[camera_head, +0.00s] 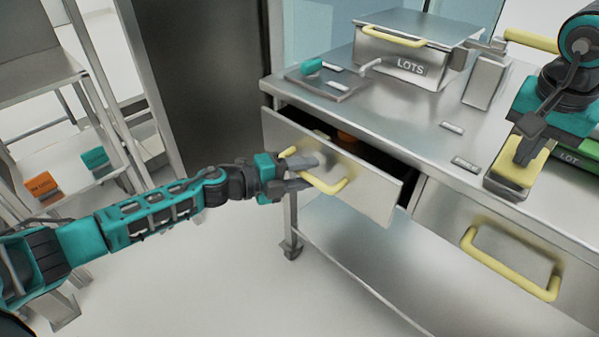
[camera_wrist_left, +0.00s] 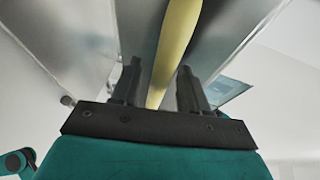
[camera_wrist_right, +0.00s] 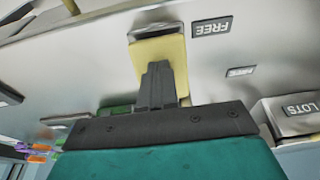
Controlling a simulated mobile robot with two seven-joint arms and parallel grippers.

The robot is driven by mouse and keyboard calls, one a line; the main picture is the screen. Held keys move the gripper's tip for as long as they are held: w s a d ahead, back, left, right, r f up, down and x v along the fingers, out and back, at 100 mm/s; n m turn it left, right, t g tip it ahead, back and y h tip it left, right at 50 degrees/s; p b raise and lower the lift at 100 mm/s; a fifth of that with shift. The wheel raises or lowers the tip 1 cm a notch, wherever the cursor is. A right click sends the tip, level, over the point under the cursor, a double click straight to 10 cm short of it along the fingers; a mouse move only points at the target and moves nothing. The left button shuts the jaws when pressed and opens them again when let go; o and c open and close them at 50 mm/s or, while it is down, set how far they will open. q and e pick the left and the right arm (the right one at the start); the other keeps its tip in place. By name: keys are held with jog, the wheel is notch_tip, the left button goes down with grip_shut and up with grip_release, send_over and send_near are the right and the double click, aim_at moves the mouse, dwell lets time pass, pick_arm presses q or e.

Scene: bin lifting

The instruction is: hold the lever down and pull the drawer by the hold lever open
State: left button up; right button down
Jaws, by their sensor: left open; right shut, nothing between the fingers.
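The left drawer (camera_head: 372,190) is partly open under the bench top, and its dark inside shows. Its yellow handle (camera_head: 330,186) is at my left gripper (camera_head: 303,172), which is open. In the left wrist view the handle (camera_wrist_left: 175,45) runs between the two spread fingers of the left gripper (camera_wrist_left: 160,88); I cannot tell whether they touch it. A yellow-padded lever (camera_head: 517,172) is at the right of the bench top. My right gripper (camera_head: 530,148) is shut and empty, its fingertips at the yellow pad (camera_wrist_right: 160,52); the exact contact is unclear.
The right drawer (camera_head: 490,225) is closed. A LOTS bin (camera_head: 410,67) stands at the back, beside a metal block (camera_head: 486,82). An orange thing (camera_head: 346,137) shows inside the open drawer. Bare floor lies in front.

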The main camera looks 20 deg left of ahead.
pick_arm(q)
jog(key=v, duration=1.2)
pick_arm(e)
jog(key=shift+f, duration=0.15)
pick_arm(q)
jog(key=shift+r, duration=0.15)
notch_tip(320, 180, up, 5)
jog(key=p, duration=0.5)
jog(key=shift+r, duration=0.1)
pick_arm(e)
jog(key=w+v, duration=0.1)
jog(key=v, duration=0.6)
jog(key=shift+w+d+r, duration=0.2)
jog(key=shift+w+d, duration=0.1)
jog(key=shift+w, duration=0.05)
